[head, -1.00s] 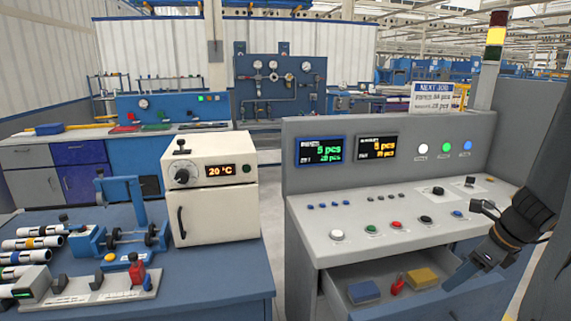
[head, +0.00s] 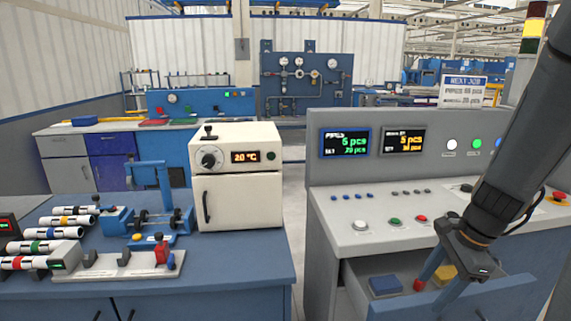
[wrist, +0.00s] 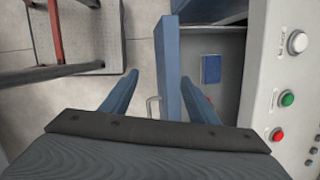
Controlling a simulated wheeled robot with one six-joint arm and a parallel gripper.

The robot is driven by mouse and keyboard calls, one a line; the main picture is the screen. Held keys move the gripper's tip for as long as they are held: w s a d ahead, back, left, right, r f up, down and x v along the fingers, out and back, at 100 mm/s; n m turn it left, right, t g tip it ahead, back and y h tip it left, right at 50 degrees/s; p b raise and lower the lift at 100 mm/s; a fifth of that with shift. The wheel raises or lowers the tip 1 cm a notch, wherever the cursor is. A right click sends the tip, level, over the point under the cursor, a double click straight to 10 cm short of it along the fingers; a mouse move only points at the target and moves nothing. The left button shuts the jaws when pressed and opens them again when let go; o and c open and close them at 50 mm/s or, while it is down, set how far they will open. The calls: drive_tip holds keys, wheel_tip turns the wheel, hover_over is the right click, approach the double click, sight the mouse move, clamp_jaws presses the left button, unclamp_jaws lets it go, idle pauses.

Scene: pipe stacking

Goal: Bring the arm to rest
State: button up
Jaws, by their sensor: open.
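My gripper (head: 444,285) hangs at the end of my dark arm on the right in the head view, over the open drawer of the grey control console. In the wrist view its two blue fingers (wrist: 160,98) are spread wide apart. The blue drawer front (wrist: 168,70) and its handle show between them, lower down. I see nothing held. One finger covers part of the drawer's contents in the head view.
The open drawer holds a blue block (head: 385,286), a red item (head: 419,286) and a yellow block (head: 446,272). The console (head: 345,232) carries buttons and two displays. A white oven (head: 240,190) and several banded pipes (head: 50,233) stand on the left bench. Floor shows between bench and console.

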drive_tip(key=s+a+f+n+h+b, duration=0.1)
drive_tip(key=s+a+f+n+b, duration=0.1)
drive_tip(key=a+n, duration=0.6)
drive_tip(key=s+a+f+n+g+h+b, duration=0.1)
drive_tip(key=s+a+f+n+b, duration=0.1)
drive_tip(key=a+n, duration=0.6)
drive_tip(key=s+n+b, duration=0.1)
drive_tip(key=n, duration=0.2)
drive_tip(key=shift+s+a+f+g+b, duration=0.3)
drive_tip(key=shift+a+f+b, duration=0.05)
drive_tip(key=shift+c, duration=0.4)
